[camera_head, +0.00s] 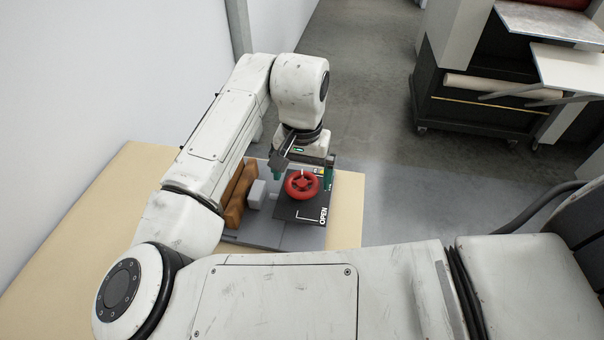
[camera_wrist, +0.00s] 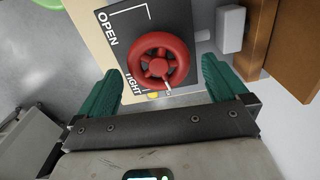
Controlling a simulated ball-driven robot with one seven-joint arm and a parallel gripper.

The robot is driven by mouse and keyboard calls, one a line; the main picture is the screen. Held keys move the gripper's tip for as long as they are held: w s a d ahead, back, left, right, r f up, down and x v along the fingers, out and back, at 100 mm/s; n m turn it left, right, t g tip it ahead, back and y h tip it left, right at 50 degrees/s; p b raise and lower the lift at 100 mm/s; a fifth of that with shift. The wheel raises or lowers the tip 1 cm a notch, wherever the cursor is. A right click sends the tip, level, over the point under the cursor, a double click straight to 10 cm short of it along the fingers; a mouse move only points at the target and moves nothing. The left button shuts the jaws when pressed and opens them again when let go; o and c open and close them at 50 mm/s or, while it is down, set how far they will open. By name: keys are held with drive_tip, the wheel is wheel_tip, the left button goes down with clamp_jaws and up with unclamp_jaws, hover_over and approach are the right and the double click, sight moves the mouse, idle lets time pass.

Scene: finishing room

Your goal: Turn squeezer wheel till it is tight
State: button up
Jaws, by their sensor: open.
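The red squeezer wheel (camera_head: 302,185) sits on a dark plate (camera_head: 290,211) marked OPEN. In the wrist view the wheel (camera_wrist: 158,60) is ringed with spokes, and a short white pointer (camera_wrist: 168,88) shows at its lower rim. The plate (camera_wrist: 180,15) carries OPEN at upper left and a partly hidden TIGHT below it. A yellow mark (camera_wrist: 153,96) lies near the pointer. My gripper (camera_wrist: 158,72) is open, its green fingers on either side of the wheel with gaps showing. In the head view my gripper (camera_head: 304,173) hangs over the wheel's far side. Finger height above the plate is unclear.
A brown wooden piece (camera_head: 238,194) and a grey block (camera_head: 257,193) stand left of the wheel on the grey base (camera_head: 262,236). The tan tabletop (camera_head: 100,215) is clear at left. A white wall (camera_head: 110,70) borders it. A wheeled machine (camera_head: 480,100) stands across the floor.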

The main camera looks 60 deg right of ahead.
sight(303, 180)
wheel_tip(303, 180, up, 10)
idle(0.4)
drive_tip(key=shift+d, duration=0.1)
